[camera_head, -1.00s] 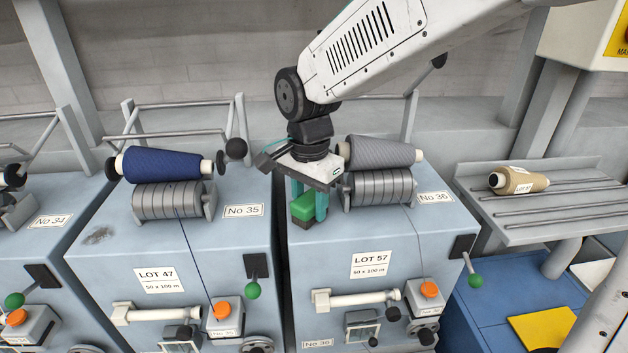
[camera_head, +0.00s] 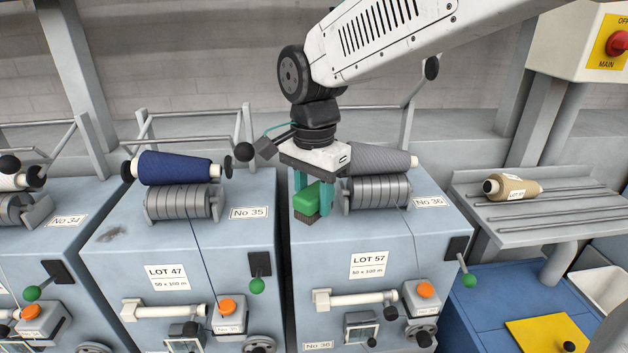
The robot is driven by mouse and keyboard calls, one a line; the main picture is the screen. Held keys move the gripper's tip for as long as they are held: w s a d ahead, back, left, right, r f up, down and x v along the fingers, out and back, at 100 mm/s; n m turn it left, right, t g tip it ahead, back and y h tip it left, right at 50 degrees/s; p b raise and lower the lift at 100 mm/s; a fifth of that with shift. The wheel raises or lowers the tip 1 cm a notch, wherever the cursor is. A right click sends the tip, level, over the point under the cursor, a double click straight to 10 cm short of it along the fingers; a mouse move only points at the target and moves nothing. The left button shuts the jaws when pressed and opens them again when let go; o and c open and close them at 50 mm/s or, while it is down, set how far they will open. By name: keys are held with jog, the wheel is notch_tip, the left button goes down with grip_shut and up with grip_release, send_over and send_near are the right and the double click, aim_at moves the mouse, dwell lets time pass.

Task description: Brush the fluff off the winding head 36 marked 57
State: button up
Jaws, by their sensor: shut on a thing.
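Winding head 36 (camera_head: 309,258) is a blue-grey box with a "LOT 57" label (camera_head: 368,265) on its front and a "No 36" plate on top. A grey yarn cone (camera_head: 382,159) lies over its grooved drum (camera_head: 378,192). My gripper (camera_head: 318,197) points down at the left end of the drum, with teal fingers shut on a green brush (camera_head: 306,198). The brush's bristles are low, at the head's top surface; I cannot tell whether they touch. No fluff shows on this head; my gripper and the brush hide part of its top.
Winding head 35 (camera_head: 130,235), with a blue cone (camera_head: 178,167) and a dark smudge on top, stands to the left. A rack (camera_head: 560,215) with a tan cone (camera_head: 510,187) is at the right. Green-knobbed levers stick out from the heads' fronts.

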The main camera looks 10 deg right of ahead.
jog(key=shift+r, duration=1.55)
